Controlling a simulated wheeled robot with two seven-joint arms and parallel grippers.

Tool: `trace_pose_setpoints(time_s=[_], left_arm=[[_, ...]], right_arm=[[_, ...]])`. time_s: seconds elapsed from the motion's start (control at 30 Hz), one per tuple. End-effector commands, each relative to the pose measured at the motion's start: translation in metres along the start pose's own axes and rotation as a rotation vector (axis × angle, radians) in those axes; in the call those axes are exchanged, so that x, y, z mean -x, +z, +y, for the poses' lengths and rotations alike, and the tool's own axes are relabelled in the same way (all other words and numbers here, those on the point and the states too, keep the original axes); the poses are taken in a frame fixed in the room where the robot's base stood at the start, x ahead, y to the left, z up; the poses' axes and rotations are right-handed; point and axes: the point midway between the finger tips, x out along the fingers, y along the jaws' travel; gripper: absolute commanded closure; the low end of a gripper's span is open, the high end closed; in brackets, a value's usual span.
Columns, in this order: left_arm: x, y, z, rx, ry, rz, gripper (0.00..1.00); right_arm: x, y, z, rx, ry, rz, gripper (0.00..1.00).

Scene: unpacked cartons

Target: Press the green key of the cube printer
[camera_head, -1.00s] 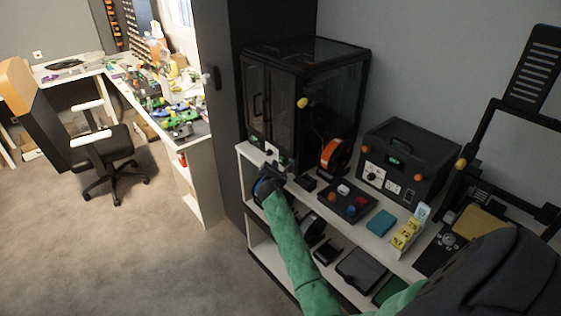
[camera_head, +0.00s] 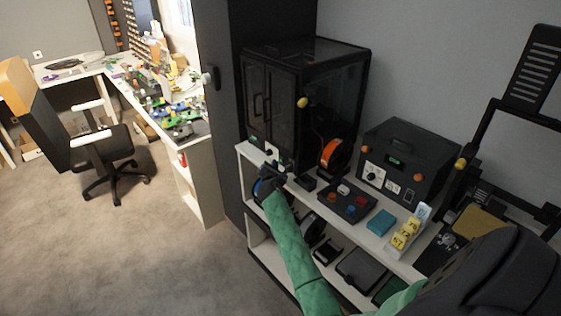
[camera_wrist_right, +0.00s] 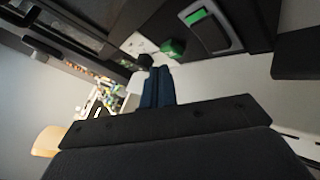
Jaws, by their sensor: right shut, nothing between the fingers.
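The cube printer is the black enclosed box (camera_head: 305,100) with glazed doors at the left end of the white shelf. A pale panel (camera_head: 271,151) shows low on its front. In the right wrist view a green key (camera_wrist_right: 174,48) stands out beside a pale panel (camera_wrist_right: 137,44) and a dark round knob (camera_wrist_right: 145,60). My right gripper (camera_head: 280,172) is just in front of the printer's lower front edge. Its fingers (camera_wrist_right: 158,70) are shut and empty, a little below the green key in that view. I cannot tell whether they touch anything. My left gripper is not in view.
A black machine with knobs (camera_head: 407,160), a teal block (camera_head: 380,222) and yellow number cards (camera_head: 405,234) stand further right. Open floor lies left.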

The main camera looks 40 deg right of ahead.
Motion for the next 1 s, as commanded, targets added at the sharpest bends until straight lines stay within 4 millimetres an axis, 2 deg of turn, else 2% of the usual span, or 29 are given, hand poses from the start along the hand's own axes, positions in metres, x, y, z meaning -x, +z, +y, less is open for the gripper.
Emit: trace_pose_setpoints(time_s=[1.0], left_arm=[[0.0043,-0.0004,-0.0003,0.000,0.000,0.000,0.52]], right_arm=[[-0.0058,0.0049,-0.0043,0.001,0.000,0.000,1.00]])
